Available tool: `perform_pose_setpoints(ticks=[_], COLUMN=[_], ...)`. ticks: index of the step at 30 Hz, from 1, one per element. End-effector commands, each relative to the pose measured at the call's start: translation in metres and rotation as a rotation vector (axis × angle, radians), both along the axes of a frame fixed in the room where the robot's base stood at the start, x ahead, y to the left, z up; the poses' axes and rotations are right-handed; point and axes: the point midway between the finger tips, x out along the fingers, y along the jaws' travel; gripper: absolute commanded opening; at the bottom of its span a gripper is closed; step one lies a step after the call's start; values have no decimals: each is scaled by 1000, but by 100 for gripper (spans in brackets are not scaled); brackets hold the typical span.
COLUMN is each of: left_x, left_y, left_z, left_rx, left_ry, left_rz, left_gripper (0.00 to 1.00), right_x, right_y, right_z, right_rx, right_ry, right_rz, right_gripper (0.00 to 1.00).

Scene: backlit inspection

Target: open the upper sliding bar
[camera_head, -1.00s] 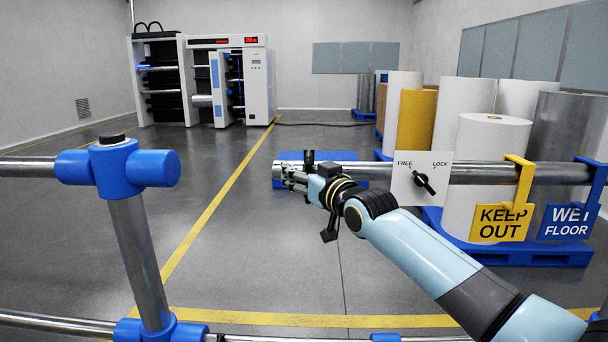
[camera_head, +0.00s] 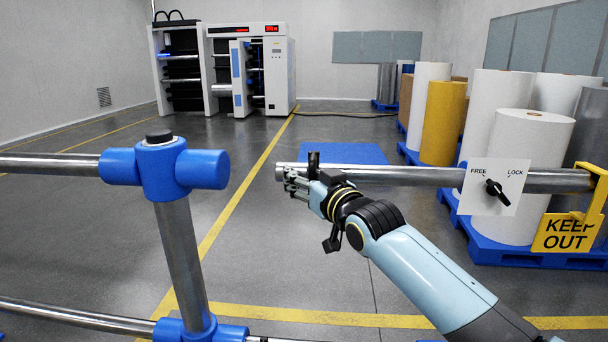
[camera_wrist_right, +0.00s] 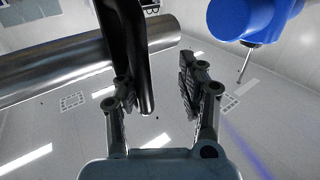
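The upper sliding bar (camera_head: 400,176) is a grey metal tube crossing the right half of the head view. Its free end points left at the blue socket (camera_head: 205,169) of the post, with a gap between. My right gripper (camera_head: 296,183) is at that free end. In the right wrist view, its fingers (camera_wrist_right: 158,88) are spread apart. A long black piece, apparently a handle on the bar (camera_wrist_right: 50,68), stands between them, against the left finger and clear of the right one. The knob (camera_head: 497,192) on the FREE/LOCK plate (camera_head: 480,205) has its thin end towards FREE. My left gripper is not in view.
A lower rail (camera_head: 75,316) runs at bottom left. The yellow KEEP OUT sign (camera_head: 566,243) hangs at right. Behind the bar stand large rolls (camera_head: 520,150) on blue pallets. White machines (camera_head: 262,75) stand at the back. The floor between is clear.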

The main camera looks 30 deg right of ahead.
Motion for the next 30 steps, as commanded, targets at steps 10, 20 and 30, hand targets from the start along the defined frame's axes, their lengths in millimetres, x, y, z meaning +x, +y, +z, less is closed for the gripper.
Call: perform_pose_setpoints(ticks=[10,20,30], left_x=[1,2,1], left_y=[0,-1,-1], left_z=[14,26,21], left_rx=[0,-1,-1], left_ry=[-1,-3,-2], left_rz=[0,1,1], left_gripper=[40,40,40], right_x=[-13,-39,-65], right_y=[0,1,0], right_z=[2,0,-2], right_rx=[0,0,-1], right_ry=[2,1,1], right_rz=[-1,0,1], right_gripper=[38,38,38])
